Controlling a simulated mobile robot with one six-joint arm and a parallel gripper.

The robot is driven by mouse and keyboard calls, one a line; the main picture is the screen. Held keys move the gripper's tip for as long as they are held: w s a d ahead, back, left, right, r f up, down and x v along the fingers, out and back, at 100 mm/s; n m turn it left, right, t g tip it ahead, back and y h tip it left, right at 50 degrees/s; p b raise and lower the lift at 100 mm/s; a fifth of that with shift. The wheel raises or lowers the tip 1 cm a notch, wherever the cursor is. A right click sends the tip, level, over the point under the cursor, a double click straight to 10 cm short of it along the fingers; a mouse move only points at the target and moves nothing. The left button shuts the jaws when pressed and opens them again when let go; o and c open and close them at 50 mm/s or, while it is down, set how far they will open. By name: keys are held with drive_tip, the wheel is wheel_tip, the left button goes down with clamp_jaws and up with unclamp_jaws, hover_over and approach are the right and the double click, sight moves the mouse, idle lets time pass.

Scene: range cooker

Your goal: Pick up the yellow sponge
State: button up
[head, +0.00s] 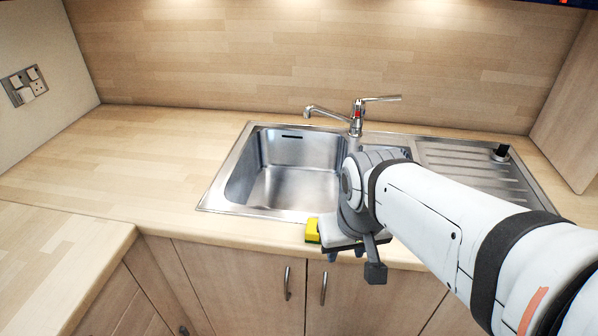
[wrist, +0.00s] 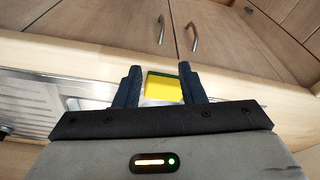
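The yellow sponge (head: 312,231) has a green layer on one side. In the head view it is at the front edge of the worktop, just in front of the sink, partly hidden by my gripper (head: 345,254). In the wrist view the sponge (wrist: 164,88) shows between the two dark fingers of my gripper (wrist: 159,70), nearer the right finger. The fingers are apart, with a gap on the left of the sponge. I cannot tell whether the right finger touches it, or whether the sponge is at finger depth or below.
The steel sink (head: 290,185) lies behind the sponge, with a tap (head: 357,118) at its back and a drainer (head: 470,165) on the right holding a small dark object (head: 500,153). Cupboard doors with handles (head: 288,283) are below the edge. The worktop (head: 130,160) on the left is clear.

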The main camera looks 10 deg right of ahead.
sight(311, 235)
drive_tip(key=shift+o, duration=1.2)
drive_tip(key=shift+w+d+r, duration=0.1)
drive_tip(key=shift+w, duration=0.05)
drive_tip(key=o, duration=0.6)
drive_tip(key=w+m+g+p, duration=0.2)
drive_tip(key=w, duration=0.5)
drive_tip(key=shift+r, duration=0.25)
drive_tip(key=o, duration=0.6)
drive_tip(key=shift+m+g, duration=0.8)
drive_tip(key=shift+g, duration=0.1)
drive_tip(key=w, duration=0.2)
drive_tip(key=w+f+p, duration=0.1)
drive_tip(key=w, duration=0.1)
drive_tip(key=w+f+p, duration=0.1)
drive_tip(key=w, duration=0.1)
drive_tip(key=shift+w+d+f, duration=0.25)
drive_tip(key=shift+w+d, duration=0.1)
drive_tip(key=shift+c, duration=0.2)
drive_tip(key=shift+w+f, duration=0.25)
drive_tip(key=shift+w, duration=0.05)
drive_tip(key=shift+w+f, duration=0.1)
drive_tip(key=shift+f, duration=0.2)
drive_tip(key=shift+s+a+f+p, duration=0.15)
drive_tip(key=shift+f, duration=1.05)
drive_tip(key=shift+s+a+f+p, duration=0.1)
drive_tip(key=shift+a+f+p, duration=0.1)
drive_tip(key=shift+f, duration=1.05)
drive_tip(key=shift+s+a+f+p, duration=0.1)
drive_tip(key=shift+s+a+f, duration=0.05)
drive_tip(key=shift+f, duration=1.05)
